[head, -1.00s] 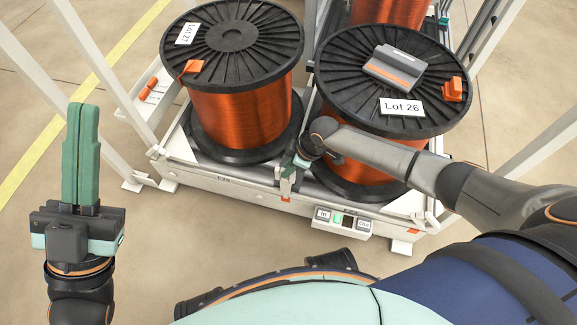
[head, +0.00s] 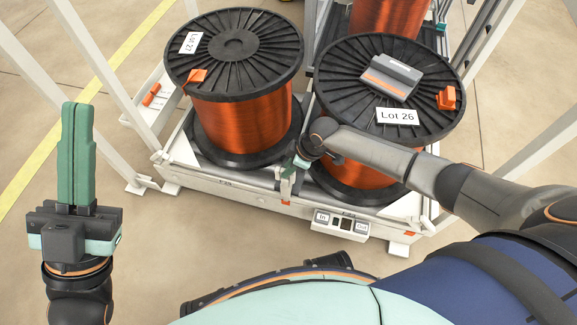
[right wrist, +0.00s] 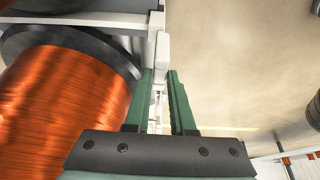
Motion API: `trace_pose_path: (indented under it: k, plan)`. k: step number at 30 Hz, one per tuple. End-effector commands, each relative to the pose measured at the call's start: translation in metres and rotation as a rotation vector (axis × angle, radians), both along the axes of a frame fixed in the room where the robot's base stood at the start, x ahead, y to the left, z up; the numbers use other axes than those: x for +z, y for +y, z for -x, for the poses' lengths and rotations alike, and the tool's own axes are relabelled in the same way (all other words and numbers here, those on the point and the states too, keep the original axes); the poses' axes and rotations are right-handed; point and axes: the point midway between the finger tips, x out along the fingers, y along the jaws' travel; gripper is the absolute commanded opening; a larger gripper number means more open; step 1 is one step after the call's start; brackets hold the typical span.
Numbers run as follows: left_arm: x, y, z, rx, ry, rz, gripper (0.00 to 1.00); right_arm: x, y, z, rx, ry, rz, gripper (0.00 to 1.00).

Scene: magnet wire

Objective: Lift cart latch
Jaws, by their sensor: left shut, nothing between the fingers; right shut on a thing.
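The white-grey cart (head: 235,180) stands in front of me and carries large spools of copper wire. Its latch (right wrist: 162,50) is a pale upright piece at the cart's front edge, beside a spool. My right gripper (head: 289,176) reaches down to the middle of that edge. In the right wrist view its green fingers (right wrist: 162,92) are closed around the latch's lower part. The exact contact is hard to see. My left gripper (head: 77,125) is shut and empty, pointing up at the far left, well away from the cart.
The Lot 27 spool (head: 240,115) is on the left. The Lot 26 spool (head: 345,95) is on the right, with a grey device (head: 390,77) on top. An In/Out panel (head: 340,223) sits on the cart front. White frame posts (head: 105,75) flank it.

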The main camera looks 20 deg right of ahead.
Motion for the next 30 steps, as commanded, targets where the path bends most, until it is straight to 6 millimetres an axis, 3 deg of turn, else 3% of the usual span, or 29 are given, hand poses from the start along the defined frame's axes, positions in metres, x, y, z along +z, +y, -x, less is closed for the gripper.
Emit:
trace_pose_path:
  k: [2, 10, 11, 18, 26, 30]
  plan:
    - [0.010, 0.001, 0.001, 0.000, -0.005, 0.005, 0.00, 0.007, -0.001, 0.001, 0.000, 0.004, 0.001, 0.00]
    - [0.008, 0.002, 0.001, 0.001, -0.008, 0.008, 0.00, 0.006, 0.000, 0.000, 0.000, 0.002, 0.000, 0.00]
    - [0.008, 0.002, 0.001, 0.001, -0.008, 0.008, 0.00, 0.007, 0.000, 0.000, 0.000, 0.002, 0.000, 0.25]
    - [0.008, 0.002, 0.001, 0.002, -0.007, 0.007, 0.00, 0.006, 0.000, 0.000, 0.000, 0.001, 0.000, 0.52]
    - [0.008, 0.002, 0.001, 0.002, -0.006, 0.006, 0.00, 0.006, 0.000, 0.000, 0.000, 0.001, 0.001, 0.53]
    - [0.016, 0.002, 0.001, 0.004, -0.009, 0.001, 0.00, 0.017, -0.004, 0.002, 0.000, 0.001, 0.001, 0.53]
